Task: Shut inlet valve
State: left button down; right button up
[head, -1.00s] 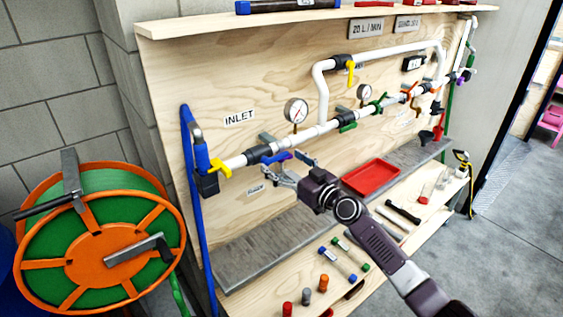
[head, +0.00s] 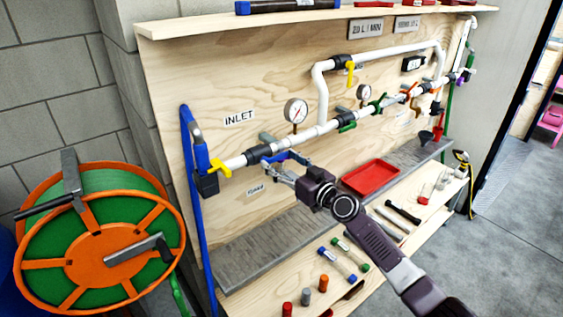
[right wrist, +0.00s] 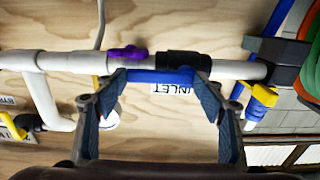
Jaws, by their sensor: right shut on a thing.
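The white pipe (head: 234,162) runs along the wooden board beneath the INLET label (head: 239,118). A black valve body (head: 262,152) sits on it, with a blue lever handle (head: 278,157). In the right wrist view the blue handle (right wrist: 160,76) spans between my fingertips beside the black valve body (right wrist: 183,65). My right gripper (head: 290,165) is shut on this blue handle; its fingers (right wrist: 160,88) meet the two ends of the handle. The lever appears to lie along the pipe. My left gripper is not in view.
A yellow handle (head: 219,167) is on the pipe left of the valve; a purple handle (right wrist: 128,53) is close to my fingers. A pressure gauge (head: 295,110) stands above the pipe. A red tray (head: 370,177) lies below right. A hose reel (head: 98,245) is at left.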

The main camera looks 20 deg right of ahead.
jog(key=shift+f, duration=0.1)
jog(key=shift+s+a+f+m+b, duration=0.25)
jog(key=shift+a+f+m, duration=0.35)
jog(key=shift+m, duration=2.4)
jog(key=shift+s+a+f+m+b, duration=0.1)
jog(key=shift+a+f+m+b, duration=0.3)
jog(key=shift+m, duration=2.6)
jog(key=shift+s+a+f+m+b, duration=0.2)
jog(key=shift+a+f+m, duration=0.5)
jog(key=shift+m, duration=2.3)
jog(key=shift+f, duration=0.1)
jog(key=o, duration=1.7)
jog(key=shift+d, duration=0.1)
jog(key=v, duration=1.2)
